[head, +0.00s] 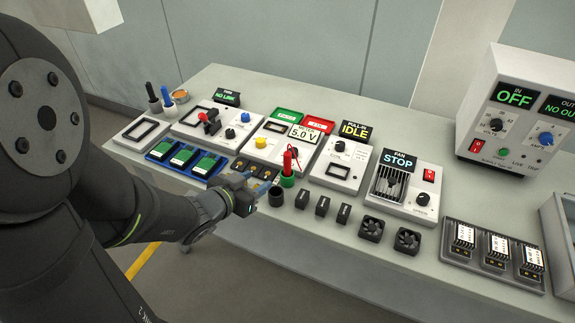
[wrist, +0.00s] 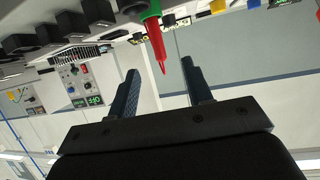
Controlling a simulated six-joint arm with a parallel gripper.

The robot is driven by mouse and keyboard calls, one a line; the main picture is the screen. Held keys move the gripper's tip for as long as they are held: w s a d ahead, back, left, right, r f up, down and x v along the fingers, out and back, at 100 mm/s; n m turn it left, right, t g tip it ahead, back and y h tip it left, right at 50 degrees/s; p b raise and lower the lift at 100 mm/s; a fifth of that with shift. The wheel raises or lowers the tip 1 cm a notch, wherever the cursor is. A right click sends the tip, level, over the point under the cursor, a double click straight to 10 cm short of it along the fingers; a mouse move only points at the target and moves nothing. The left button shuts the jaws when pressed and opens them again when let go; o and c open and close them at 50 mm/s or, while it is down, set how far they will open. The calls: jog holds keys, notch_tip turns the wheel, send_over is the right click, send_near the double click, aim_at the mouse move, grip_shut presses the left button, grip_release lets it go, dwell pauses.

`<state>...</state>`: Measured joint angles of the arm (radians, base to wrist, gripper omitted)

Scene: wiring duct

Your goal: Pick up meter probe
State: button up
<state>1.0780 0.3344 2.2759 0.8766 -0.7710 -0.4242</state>
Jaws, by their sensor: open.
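The red meter probe (head: 287,160) stands upright in a green round holder (head: 287,180) on the bench, in front of the meter module (head: 289,142) that reads 5.0 V. My gripper (head: 262,187) is open and empty, low over the front of the bench, just left of the probe. In the wrist view, which is upside down, the probe (wrist: 157,42) and its green holder (wrist: 148,9) show ahead of my open gripper (wrist: 160,70). The probe's thin tip lines up with the gap between the two fingers. I cannot tell how far away it is.
A black round holder (head: 276,196) stands close to my gripper, with no probe seen in it. Several small black switch blocks (head: 322,205) and two fans (head: 371,229) lie to the right. The fan module (head: 402,190) stands behind them. A blue tray (head: 187,158) lies left of my gripper.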

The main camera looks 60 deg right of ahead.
aim_at(285, 167)
jog(key=shift+g, duration=0.3)
jog(key=x, duration=1.2)
jog(key=shift+s+a+f, duration=0.1)
jog(key=shift+s, duration=0.1)
jog(key=shift+x, duration=2.65)
jog(key=shift+f, duration=0.15)
grip_shut()
